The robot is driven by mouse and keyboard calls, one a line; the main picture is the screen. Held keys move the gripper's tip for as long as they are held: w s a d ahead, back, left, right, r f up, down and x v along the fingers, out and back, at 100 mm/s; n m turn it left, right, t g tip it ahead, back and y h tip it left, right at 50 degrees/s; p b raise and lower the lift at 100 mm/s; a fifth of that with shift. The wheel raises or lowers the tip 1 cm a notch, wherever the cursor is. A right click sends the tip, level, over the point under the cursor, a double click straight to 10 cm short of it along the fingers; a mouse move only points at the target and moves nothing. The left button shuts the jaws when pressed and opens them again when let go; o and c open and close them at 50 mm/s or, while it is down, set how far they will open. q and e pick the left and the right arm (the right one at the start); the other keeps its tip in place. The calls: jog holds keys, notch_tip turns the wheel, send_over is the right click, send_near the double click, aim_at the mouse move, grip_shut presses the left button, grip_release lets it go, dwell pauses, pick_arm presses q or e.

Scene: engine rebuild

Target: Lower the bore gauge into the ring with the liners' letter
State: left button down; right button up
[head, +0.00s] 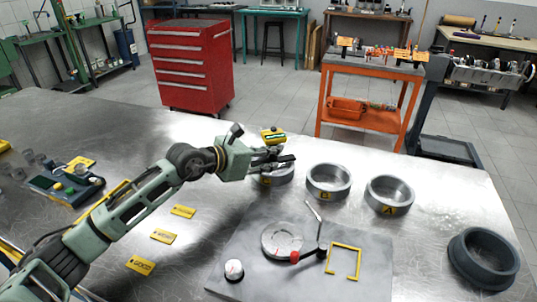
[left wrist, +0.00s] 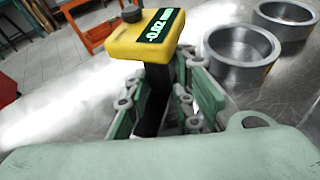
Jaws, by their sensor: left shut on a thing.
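My left gripper (head: 272,157) is shut on the bore gauge, whose yellow head (head: 272,135) with a lit display stands above the fingers. In the left wrist view the gauge (left wrist: 146,40) rises between the fingers (left wrist: 165,100), its dark stem running down between them. In the head view the gripper is over or just behind the leftmost steel ring (head: 273,179), which it partly hides. The gauge's lower end is hidden. The middle ring (head: 328,180) has a yellow tag that looks like B, and the right ring (head: 390,194) one like A. The leftmost tag is not readable.
A grey plate (head: 225,285) at the front holds a round metal part (head: 283,240), a red-tipped tool, a white knob (head: 234,268) and a yellow square outline (head: 343,261). A dark ring (head: 483,257) lies at right. Yellow cards (head: 163,236) lie at left.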

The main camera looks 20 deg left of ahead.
pick_arm(q)
jog(key=c, duration=1.4)
grip_release()
jog(key=shift+f, duration=0.1)
jog(key=shift+f, duration=0.1)
jog(key=v, duration=1.2)
